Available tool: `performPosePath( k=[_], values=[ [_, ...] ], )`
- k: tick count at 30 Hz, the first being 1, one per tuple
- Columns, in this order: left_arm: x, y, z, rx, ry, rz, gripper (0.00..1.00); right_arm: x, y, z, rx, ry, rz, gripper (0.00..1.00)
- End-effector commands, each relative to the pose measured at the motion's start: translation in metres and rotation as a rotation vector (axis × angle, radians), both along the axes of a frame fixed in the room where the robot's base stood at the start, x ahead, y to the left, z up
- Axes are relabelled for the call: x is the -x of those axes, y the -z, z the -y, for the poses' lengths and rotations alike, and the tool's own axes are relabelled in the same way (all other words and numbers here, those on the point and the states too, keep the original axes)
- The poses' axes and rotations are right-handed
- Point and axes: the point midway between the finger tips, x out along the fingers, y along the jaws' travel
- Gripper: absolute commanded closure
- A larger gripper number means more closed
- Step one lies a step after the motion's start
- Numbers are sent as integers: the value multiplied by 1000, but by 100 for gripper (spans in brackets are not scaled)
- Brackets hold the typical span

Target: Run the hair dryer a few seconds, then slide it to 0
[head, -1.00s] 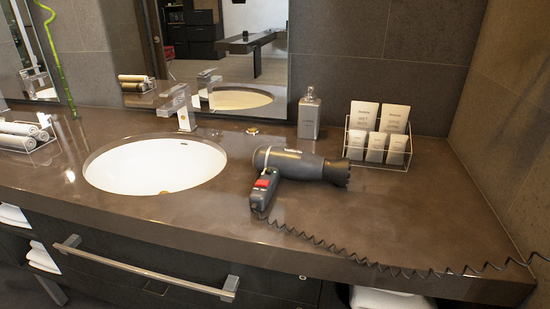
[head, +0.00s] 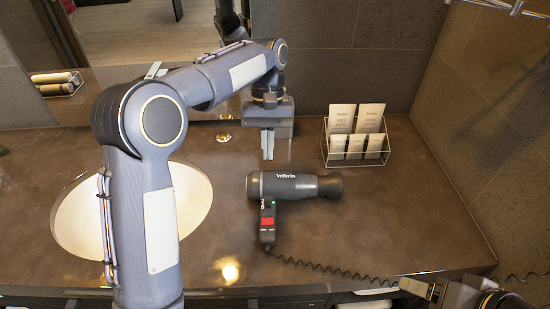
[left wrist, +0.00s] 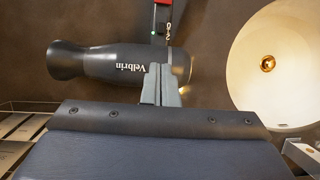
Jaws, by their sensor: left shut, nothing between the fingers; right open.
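A dark grey hair dryer (head: 290,186) marked "Velbrin" lies on the counter, its nozzle to the right and its handle towards the front edge. A red part (head: 268,222) shows on the handle. In the left wrist view, the dryer (left wrist: 100,63) has small number marks by the red part (left wrist: 162,2), partly cut off. My left gripper (head: 267,156) points down behind the dryer's body, shut and empty. Its fingers (left wrist: 161,70) overlap the dryer's edge in the wrist view; contact cannot be told. My right gripper (head: 412,286) is open at the lower right, apart from the dryer.
The coiled cord (head: 340,270) runs right from the handle along the counter's front. A wire rack of cards and packets (head: 357,147) stands behind right. The sink (head: 190,200) is at left, partly behind my left arm. The counter (head: 410,210) right of the dryer is clear.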

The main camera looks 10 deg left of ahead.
Motion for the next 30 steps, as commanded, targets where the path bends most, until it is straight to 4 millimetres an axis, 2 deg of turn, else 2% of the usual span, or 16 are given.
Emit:
performPosePath(
  k=[5, 12, 18, 30],
  values=[
    [8, 22, 1, -2, 0, -5, 100, 0, 3, 0, 0, 0, 0, 28],
    [24, 63, 5, -1, 1, -4, 100, 0, 4, 0, 0, 0, 0, 28],
    [33, 86, 7, 0, 1, -2, 100, 0, 3, 0, 0, 0, 0, 28],
    [35, 92, 8, 0, 1, 0, 100, 0, 3, 0, 0, 0, 0, 28]
  ],
)
